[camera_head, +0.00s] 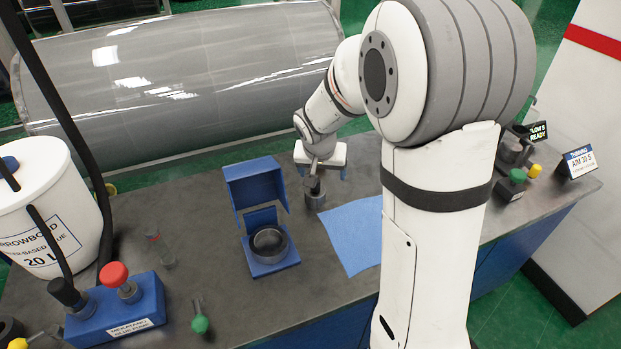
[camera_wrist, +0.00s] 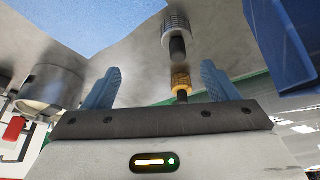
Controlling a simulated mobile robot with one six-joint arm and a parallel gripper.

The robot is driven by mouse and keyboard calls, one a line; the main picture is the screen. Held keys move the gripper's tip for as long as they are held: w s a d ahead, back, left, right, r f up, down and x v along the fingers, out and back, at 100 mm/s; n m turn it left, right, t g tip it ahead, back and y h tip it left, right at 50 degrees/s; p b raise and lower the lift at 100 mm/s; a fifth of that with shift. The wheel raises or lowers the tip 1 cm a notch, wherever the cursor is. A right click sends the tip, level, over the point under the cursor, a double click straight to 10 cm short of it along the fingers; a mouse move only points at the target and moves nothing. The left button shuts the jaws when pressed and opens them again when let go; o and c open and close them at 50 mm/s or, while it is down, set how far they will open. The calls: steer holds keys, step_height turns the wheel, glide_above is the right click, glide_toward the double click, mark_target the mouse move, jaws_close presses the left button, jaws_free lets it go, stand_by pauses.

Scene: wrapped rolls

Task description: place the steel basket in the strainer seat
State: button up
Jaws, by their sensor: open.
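The steel basket (camera_head: 314,197) is a small grey cylinder with a dark stem, standing upright on the bench. In the wrist view the basket (camera_wrist: 175,22) shows a ribbed or perforated side. My gripper (camera_head: 322,174) is above it, fingers open and pointing down. In the wrist view my gripper (camera_wrist: 160,84) has a gold knurled piece (camera_wrist: 181,80) between its blue fingers, in line with the stem, with gaps on both sides. I cannot tell whether it joins the stem. The strainer seat (camera_head: 269,241) is a dark round opening in a blue housing, left and nearer; nothing shows inside it.
A blue lidded box part (camera_head: 255,183) stands upright behind the seat. A blue cloth (camera_head: 350,232) lies right of the basket. A blue pump box (camera_head: 118,310) with a red knob and a white glue bucket (camera_head: 45,205) stand left. A large wrapped roll (camera_head: 180,75) lies behind the bench.

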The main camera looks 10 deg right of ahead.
glide_above(315, 191)
steer(key=s, duration=0.2)
step_height(315, 191, down, 6)
steer(key=shift+m, duration=0.3)
steer(key=shift+w+a+p+x, duration=0.15)
steer(key=shift+p+x, duration=0.1)
steer(key=shift+x, duration=1)
steer(key=shift+w+a+p+x, duration=0.1)
steer(key=shift+p+x, duration=0.15)
steer(key=shift+x, duration=1.05)
steer(key=shift+w+a+p+x, duration=0.15)
steer(key=shift+p+x, duration=0.1)
steer(key=shift+x, duration=1)
steer(key=shift+c, duration=0.4)
steer(key=shift+r, duration=0.1)
steer(key=c, duration=1.1)
